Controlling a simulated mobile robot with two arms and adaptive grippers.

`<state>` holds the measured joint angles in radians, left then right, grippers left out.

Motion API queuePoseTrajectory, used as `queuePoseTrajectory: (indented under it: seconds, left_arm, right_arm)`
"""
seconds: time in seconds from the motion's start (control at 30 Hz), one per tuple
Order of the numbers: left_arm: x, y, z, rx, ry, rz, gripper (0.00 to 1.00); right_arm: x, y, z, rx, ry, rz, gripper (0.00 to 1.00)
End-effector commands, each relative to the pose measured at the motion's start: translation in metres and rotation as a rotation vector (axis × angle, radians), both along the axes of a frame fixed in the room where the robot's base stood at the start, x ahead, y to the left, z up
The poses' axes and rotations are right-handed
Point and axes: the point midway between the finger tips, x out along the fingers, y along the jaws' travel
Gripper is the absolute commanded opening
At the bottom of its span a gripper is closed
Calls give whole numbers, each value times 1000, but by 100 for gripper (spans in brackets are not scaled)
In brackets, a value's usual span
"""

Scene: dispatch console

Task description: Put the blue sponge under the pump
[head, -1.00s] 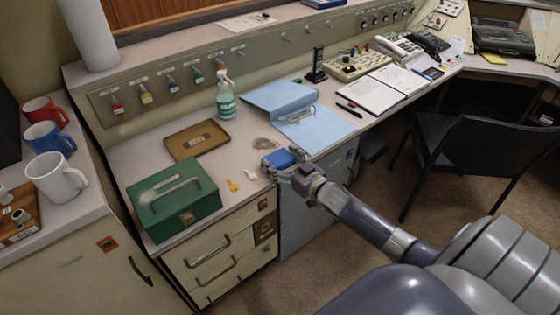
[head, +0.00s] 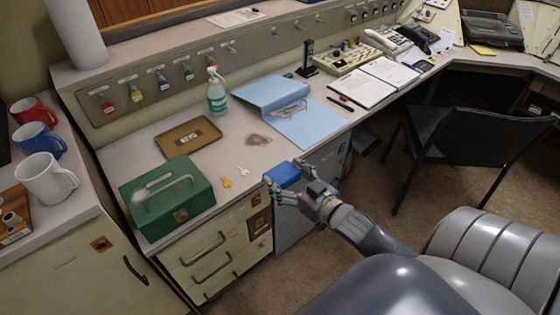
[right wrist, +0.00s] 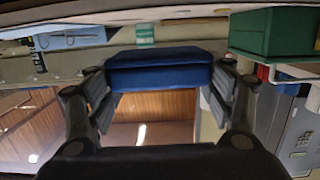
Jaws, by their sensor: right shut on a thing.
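The blue sponge (head: 283,176) is held in my right gripper (head: 284,181), just in front of the desk's front edge. Its fingers are shut on the sponge's two sides; the right wrist view also shows the sponge (right wrist: 160,70) between the fingers. The pump bottle (head: 216,97), clear with green contents or label and a pale top, stands upright at the back of the desk, left of the blue binder. The gripper and sponge are well apart from it, nearer to me and to the right. My left gripper is not in view.
A black chair (head: 470,150) stands right.

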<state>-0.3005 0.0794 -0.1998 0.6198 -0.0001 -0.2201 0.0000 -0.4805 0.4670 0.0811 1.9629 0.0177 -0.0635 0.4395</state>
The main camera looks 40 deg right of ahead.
Motion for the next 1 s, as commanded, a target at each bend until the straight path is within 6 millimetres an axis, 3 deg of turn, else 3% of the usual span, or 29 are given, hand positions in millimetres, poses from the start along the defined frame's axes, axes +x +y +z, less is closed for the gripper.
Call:
queuePoseTrajectory:
  seconds: [0.23, 0.47, 0.57, 0.67, 0.8, 1.0]
  left_arm:
    - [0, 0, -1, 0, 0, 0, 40]
    - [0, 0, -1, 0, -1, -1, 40]
    - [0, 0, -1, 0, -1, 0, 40]
    - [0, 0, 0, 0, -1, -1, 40]
    - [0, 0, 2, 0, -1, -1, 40]
    - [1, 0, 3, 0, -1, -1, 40]
  right_arm:
    - [-28, 11, 3, 0, -1, 0, 56]
    - [-33, 14, 5, -2, -2, -1, 56]
    - [-31, 27, 10, 0, -1, 1, 56]
    - [-27, 56, 26, 1, 0, -1, 56]
    - [-23, 101, 62, -5, 1, -17, 56]
    - [-24, 135, 115, -3, -4, -58, 56]
